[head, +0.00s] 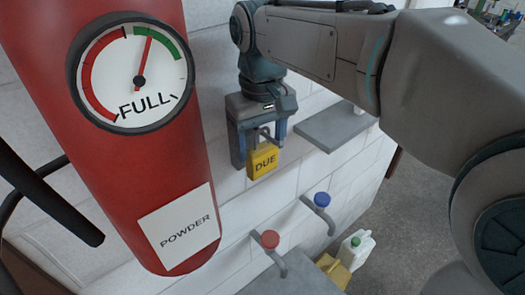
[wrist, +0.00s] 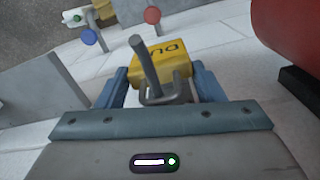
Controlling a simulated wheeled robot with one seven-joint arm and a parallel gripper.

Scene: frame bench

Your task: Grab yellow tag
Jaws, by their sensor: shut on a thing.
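The yellow tag (head: 263,162) is a padlock-shaped block marked "DUE" with a grey loop on top. In the head view it hangs below my gripper (head: 266,132), in front of the white brick wall. In the wrist view the yellow tag (wrist: 162,66) sits between the two blue fingers of my gripper (wrist: 160,85), which are shut on it. A grey peg (wrist: 143,62) stands up through or beside the loop in the wrist view; I cannot tell which.
A large red extinguisher (head: 150,170) with a gauge fills the left. A grey shelf (head: 330,125) juts from the wall at right. Red (head: 270,239) and blue (head: 322,200) knobbed taps are below. A white jug (head: 355,247) and a yellow container (head: 333,270) stand lower right.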

